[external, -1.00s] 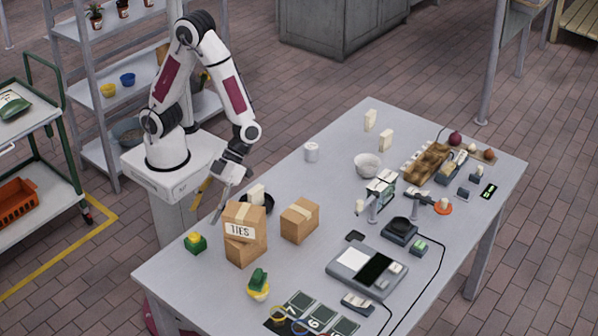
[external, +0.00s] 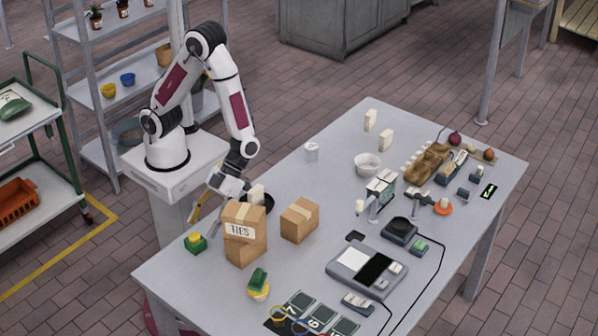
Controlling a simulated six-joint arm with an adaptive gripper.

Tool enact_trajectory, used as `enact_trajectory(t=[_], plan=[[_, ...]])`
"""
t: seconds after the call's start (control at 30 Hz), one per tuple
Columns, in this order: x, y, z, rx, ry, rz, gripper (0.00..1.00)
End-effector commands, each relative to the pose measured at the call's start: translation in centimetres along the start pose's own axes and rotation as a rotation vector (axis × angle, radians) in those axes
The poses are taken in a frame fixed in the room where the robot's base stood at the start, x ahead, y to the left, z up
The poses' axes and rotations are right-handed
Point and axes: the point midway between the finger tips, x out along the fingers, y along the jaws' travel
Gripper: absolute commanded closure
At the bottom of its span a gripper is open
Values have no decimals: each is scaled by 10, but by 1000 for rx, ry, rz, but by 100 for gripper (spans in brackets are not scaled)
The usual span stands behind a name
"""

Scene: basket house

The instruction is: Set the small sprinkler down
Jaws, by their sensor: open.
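My gripper (external: 205,219) is open at the near left part of the table, left of the cardboard boxes. Its fingers are spread, one tan and one grey, and I see nothing held between them. I cannot tell for certain which thing is the small sprinkler. A small green block with a yellow top (external: 195,243) stands on the table just below my fingertips. A green piece on a yellow base (external: 259,285) stands farther toward the front. The box marked TIES partly hides the area right of my gripper.
The stacked boxes marked TIES (external: 245,245) stand close right of my gripper, with another box (external: 299,220) beside them. A dark dish (external: 268,203) is partly hidden behind them. A scale (external: 365,268) lies to the right. The table's middle (external: 310,185) is clear.

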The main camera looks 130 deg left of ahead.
Motion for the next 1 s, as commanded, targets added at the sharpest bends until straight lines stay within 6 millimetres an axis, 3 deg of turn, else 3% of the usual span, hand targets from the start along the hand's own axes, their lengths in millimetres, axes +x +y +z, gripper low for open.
enact_trajectory(t=[0.63,1.0], plan=[[14,0,0,0,-1,2,44],[48,-3,-3,0,0,4,44]])
